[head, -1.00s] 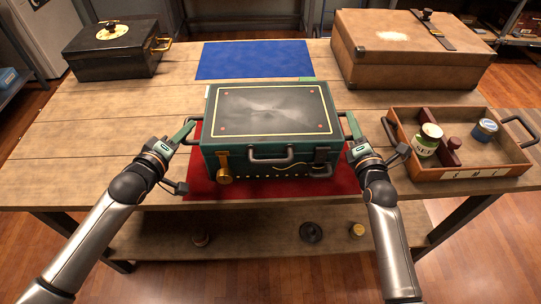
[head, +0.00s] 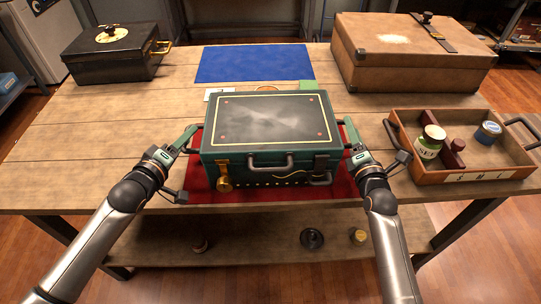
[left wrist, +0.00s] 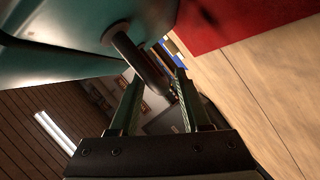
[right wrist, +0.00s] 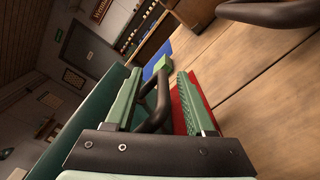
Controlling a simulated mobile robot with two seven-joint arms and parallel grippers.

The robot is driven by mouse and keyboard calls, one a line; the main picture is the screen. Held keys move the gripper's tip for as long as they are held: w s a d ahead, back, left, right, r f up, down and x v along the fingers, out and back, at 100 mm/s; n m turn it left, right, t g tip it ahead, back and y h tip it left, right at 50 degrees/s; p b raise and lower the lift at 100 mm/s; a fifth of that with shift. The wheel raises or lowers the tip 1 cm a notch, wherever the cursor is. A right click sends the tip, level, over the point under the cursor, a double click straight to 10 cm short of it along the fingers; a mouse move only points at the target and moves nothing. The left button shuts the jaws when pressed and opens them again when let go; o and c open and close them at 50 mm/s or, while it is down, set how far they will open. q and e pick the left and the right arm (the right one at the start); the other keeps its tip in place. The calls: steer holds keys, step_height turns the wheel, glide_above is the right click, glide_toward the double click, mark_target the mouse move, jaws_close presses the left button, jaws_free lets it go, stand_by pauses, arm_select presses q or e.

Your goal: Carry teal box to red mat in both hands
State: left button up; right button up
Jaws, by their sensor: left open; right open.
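The teal box (head: 266,120) is upright over the red mat (head: 345,190) at the table's front. Red shows in front of it and at its sides; the box hides the rest, and contact beneath is hard to see. My left gripper (head: 186,140) is open at the box's left side handle, which shows by its fingers in the left wrist view (left wrist: 140,60). My right gripper (head: 350,133) is open at the right side handle, which shows between its fingers in the right wrist view (right wrist: 158,105).
A wooden tray (head: 480,178) with jars stands close on the right. A brown case (head: 400,65) is at back right, a black case (head: 112,60) at back left. A blue mat (head: 255,63) lies behind the box. The table's left part is clear.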

steer(key=shift+s, duration=0.15)
arm_select(q)
steer(key=v, duration=1.2)
arm_select(e)
steer(key=s, duration=1.1)
steer(key=shift+s, duration=0.35)
